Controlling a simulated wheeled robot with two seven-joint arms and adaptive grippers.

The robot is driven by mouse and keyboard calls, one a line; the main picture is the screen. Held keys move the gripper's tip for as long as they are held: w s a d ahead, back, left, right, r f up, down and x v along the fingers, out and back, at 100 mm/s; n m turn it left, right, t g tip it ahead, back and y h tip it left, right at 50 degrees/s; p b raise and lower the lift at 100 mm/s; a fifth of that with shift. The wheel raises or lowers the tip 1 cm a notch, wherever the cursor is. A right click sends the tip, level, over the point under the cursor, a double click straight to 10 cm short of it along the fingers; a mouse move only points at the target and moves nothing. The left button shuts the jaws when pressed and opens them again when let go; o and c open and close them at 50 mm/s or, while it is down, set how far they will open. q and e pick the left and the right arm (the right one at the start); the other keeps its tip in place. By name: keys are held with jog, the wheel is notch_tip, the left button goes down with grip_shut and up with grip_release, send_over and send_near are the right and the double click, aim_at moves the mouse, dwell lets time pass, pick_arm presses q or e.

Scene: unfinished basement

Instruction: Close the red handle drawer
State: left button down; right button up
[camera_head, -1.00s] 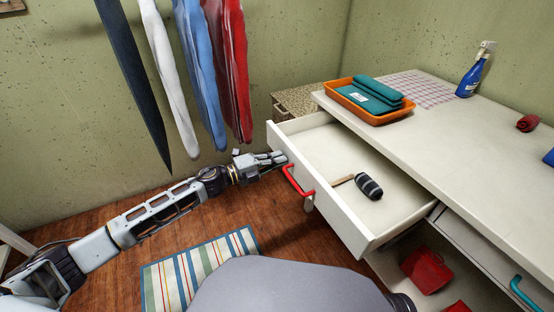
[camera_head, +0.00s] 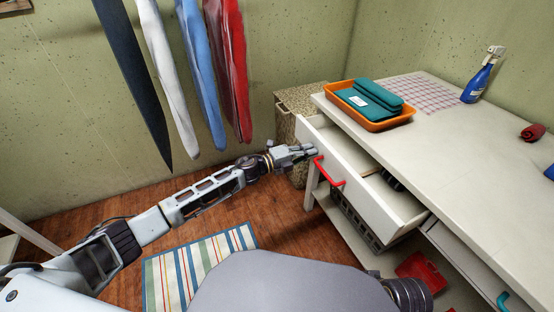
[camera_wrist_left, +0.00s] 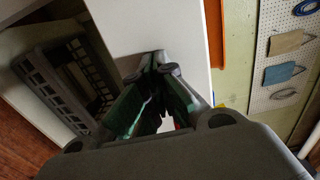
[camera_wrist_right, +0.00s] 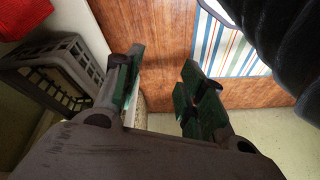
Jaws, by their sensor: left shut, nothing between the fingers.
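The white drawer (camera_head: 375,196) with the red handle (camera_head: 328,173) is partly open under the white workbench top. Inside it, a dark striped object (camera_head: 392,181) shows only in part, with the rest hidden under the top. My left gripper (camera_head: 313,149) is shut and empty, its tips at the drawer front near the handle's far end. In the left wrist view its fingertips (camera_wrist_left: 160,64) meet against the white drawer panel (camera_wrist_left: 135,25); whether they touch it is hard to tell. My right gripper (camera_wrist_right: 163,75) is open and empty, low beside the bench.
An orange tray (camera_head: 376,126) with teal cloths, a blue spray bottle (camera_head: 480,78) and a red rolled cloth (camera_head: 532,132) are on the bench. A grey crate (camera_head: 355,220) and a red box (camera_head: 424,269) sit below. A striped rug (camera_head: 200,265) lies on the floor.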

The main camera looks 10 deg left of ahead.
aim_at(337, 148)
pick_arm(q)
jog(key=x, duration=0.7)
jog(key=shift+d, duration=0.1)
jog(key=b+x, duration=0.1)
jog(key=x, duration=0.3)
jog(key=shift+w+d, duration=0.2)
jog(key=shift+d, duration=0.05)
jog(key=shift+b+x, duration=0.45)
jog(key=shift+x, duration=0.4)
jog(key=shift+r, duration=0.1)
pick_arm(e)
jog(key=shift+y, duration=0.3)
jog(key=x, duration=0.4)
jog(key=shift+s+a+f, duration=0.2)
jog(key=shift+s, duration=0.1)
pick_arm(q)
jog(key=shift+r, duration=0.1)
jog(key=shift+a, duration=0.1)
pick_arm(e)
jog(key=shift+s, duration=0.15)
